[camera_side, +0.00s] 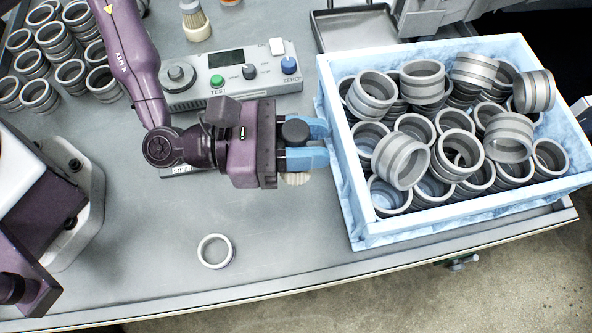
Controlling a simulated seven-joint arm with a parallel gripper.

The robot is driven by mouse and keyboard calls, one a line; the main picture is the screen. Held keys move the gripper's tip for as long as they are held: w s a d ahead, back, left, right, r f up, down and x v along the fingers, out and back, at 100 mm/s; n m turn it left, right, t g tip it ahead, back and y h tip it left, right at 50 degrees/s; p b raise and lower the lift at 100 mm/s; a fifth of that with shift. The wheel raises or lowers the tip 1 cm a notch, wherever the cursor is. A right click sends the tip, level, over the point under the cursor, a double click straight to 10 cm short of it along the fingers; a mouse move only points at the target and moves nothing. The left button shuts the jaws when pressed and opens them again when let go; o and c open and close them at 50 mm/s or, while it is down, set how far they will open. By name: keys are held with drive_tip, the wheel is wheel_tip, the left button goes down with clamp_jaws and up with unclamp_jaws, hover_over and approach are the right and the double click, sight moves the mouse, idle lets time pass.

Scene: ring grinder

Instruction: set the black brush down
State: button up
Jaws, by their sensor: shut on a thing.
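My gripper (308,145) is over the table just left of the blue crate, its blue fingers pointing right. It is shut on the black brush (294,132). The brush's round black top shows between the fingers, and pale bristles show below them. The fingers hide the middle of the brush. I cannot tell whether the bristles touch the table. The fingertips are very close to the crate's left wall in the picture.
The light-blue crate (357,215) is full of metal rings. A control box (232,80) stands behind my gripper. Several rings (40,93) stand at the back left. A pale-bristled brush (195,22) is at the back. One ring (215,251) lies at the front; the table around it is clear.

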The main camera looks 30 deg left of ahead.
sight(307, 173)
drive_tip(key=shift+s+d+f, duration=0.1)
drive_tip(key=shift+f, duration=3.8)
drive_tip(key=shift+f, duration=0.15)
drive_tip(key=o, duration=0.9)
drive_tip(key=shift+o, duration=0.2)
drive_tip(key=v, duration=1.2)
drive_tip(key=shift+r, duration=0.25)
